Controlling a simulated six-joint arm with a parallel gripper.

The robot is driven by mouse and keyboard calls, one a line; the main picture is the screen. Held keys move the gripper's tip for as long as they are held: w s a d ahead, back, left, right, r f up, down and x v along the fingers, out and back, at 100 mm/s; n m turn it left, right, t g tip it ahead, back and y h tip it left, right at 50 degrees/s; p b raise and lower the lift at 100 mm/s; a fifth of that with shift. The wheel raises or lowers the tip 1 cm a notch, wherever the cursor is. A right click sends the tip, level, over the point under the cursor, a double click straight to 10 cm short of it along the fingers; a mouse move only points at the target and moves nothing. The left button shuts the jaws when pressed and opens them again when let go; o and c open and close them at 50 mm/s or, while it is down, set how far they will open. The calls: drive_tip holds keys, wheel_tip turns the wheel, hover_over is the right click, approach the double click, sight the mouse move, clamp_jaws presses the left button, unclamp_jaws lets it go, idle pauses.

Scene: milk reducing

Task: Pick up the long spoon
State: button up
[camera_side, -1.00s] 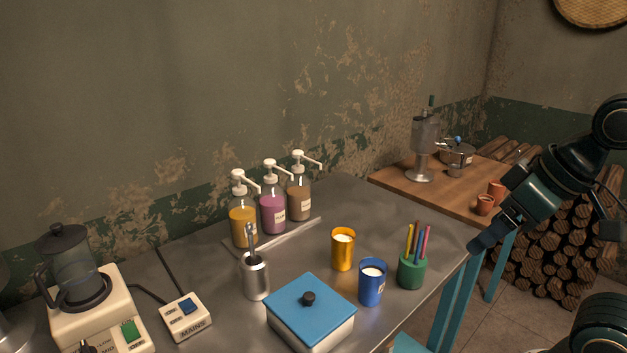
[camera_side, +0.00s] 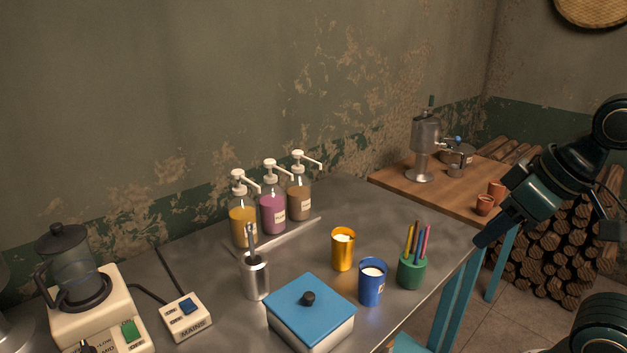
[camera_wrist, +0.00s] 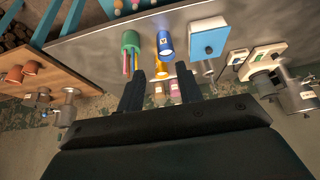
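A steel cup (camera_side: 256,278) stands on the grey table, left of the blue-lidded box. Thin metal handles (camera_side: 251,240) stick up from it and lean slightly left. They look like spoon handles; their lower ends are hidden in the cup, and I cannot tell which is the long spoon. The cup also shows in the wrist view (camera_wrist: 208,70), beside the blue-lidded box. My gripper (camera_side: 483,240) is in the air off the table's right end, far from the cup. In the wrist view my gripper (camera_wrist: 160,88) has its two fingers apart with nothing held between them.
The blue-lidded box (camera_side: 310,315), blue cup (camera_side: 371,284), yellow cup (camera_side: 343,250) and green pen holder (camera_side: 411,272) stand between my gripper and the steel cup. Pump bottles (camera_side: 272,210) stand behind. A wooden table (camera_side: 440,190) with a metal machine is at the back right.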

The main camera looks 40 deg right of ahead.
drive_tip(key=shift+w+r, duration=0.1)
drive_tip(key=w+a+r+n+g, duration=0.1)
drive_tip(key=w+a+r+n, duration=0.1)
drive_tip(key=w+r+n, duration=0.6)
drive_tip(key=n+g, duration=0.5)
drive_tip(key=n, duration=0.5)
hover_over(249, 222)
wheel_tip(249, 222, down, 9)
drive_tip(key=shift+r, duration=0.2)
drive_tip(key=shift+f, duration=0.1)
drive_tip(key=shift+f, duration=4.2)
